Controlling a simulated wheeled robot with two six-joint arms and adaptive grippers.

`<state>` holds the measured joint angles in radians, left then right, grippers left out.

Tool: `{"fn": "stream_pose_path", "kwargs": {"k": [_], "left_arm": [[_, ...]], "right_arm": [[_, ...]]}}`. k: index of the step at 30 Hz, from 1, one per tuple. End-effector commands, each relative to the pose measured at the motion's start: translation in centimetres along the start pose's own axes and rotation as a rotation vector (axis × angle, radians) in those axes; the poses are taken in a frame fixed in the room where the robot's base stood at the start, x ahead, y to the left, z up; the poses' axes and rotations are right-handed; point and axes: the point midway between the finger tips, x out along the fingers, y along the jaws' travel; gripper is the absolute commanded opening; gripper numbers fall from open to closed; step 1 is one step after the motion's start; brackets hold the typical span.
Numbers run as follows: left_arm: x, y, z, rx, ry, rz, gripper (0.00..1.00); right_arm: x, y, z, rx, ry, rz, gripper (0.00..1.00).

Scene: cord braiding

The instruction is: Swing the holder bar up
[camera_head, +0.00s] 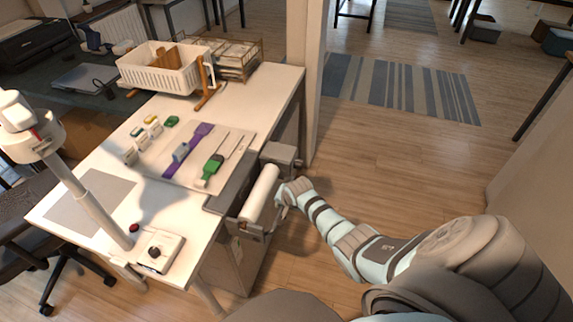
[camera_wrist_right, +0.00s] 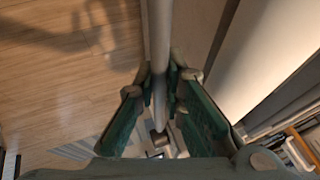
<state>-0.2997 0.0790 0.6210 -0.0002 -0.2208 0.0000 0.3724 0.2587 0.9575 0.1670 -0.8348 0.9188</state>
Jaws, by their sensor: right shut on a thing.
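The holder bar (camera_wrist_right: 159,50) is a slim grey rod running down between my right gripper's fingers in the right wrist view. My right gripper (camera_wrist_right: 163,108) is shut on it, with a green finger on each side. In the head view my right gripper (camera_head: 282,193) is at the right edge of the white table, beside the white roll (camera_head: 261,193) in its grey holder (camera_head: 277,152). Most of the bar is hidden there by the gripper. The roll also shows large at the right of the wrist view (camera_wrist_right: 267,60). My left gripper is not in view.
The white table (camera_head: 262,100) carries a board with a purple strap (camera_head: 188,148) and a green-handled tool (camera_head: 213,165). A white basket (camera_head: 160,70) stands at the back. A box with a black knob (camera_head: 158,251) is at the front. Floor right of the holder is clear.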

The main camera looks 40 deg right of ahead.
Motion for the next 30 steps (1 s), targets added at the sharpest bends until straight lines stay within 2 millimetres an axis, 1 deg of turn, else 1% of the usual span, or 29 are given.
{"fn": "stream_pose_path", "kwargs": {"k": [2, 5, 15, 21, 30], "left_arm": [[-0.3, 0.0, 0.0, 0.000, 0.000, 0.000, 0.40], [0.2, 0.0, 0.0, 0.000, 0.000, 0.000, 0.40], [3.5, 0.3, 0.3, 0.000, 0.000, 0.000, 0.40], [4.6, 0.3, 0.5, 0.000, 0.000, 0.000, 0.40], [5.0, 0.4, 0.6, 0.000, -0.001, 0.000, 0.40]], "right_arm": [[-0.2, -0.6, -0.1, -0.025, -0.001, 0.059, 0.00], [0.0, -0.9, 0.0, -0.059, 0.000, 0.144, 0.00], [0.2, -1.8, 0.0, -0.154, 0.001, 0.371, 0.00], [0.1, -2.2, 0.0, -0.183, 0.000, 0.442, 0.00], [-0.1, -2.3, -0.1, -0.196, -0.001, 0.475, 0.00]]}}
